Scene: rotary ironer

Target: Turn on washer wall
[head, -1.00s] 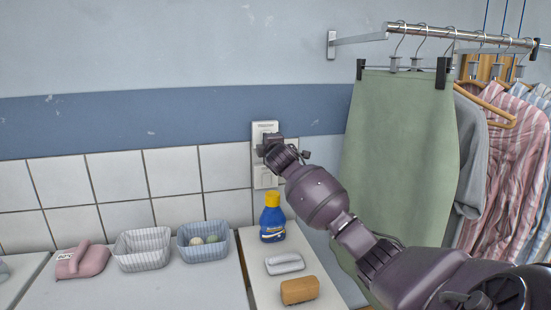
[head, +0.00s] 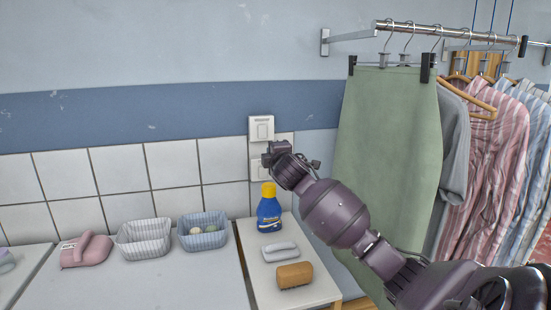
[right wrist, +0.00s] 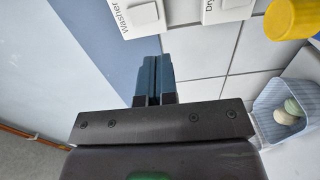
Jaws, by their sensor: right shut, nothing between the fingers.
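The washer wall switch (head: 261,129) is a white plate with a rocker, mounted on the wall above a second white switch plate (head: 257,170). In the right wrist view, the plate marked "Washer" (right wrist: 138,14) shows at the top, cut off by the frame edge. My right gripper (head: 268,155) is just below the washer switch in the head view and partly hides the lower plate. The right wrist view shows its fingers (right wrist: 153,72) shut and empty, with the tips close to the washer plate. I cannot tell the rocker's position. My left gripper is not in view.
A blue bottle with a yellow cap (head: 269,210) stands on the counter below the switches, near a grey dish (head: 280,251) and a brown brush or block (head: 294,275). Two baskets (head: 143,240) stand left. A green skirt (head: 385,150) hangs at right.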

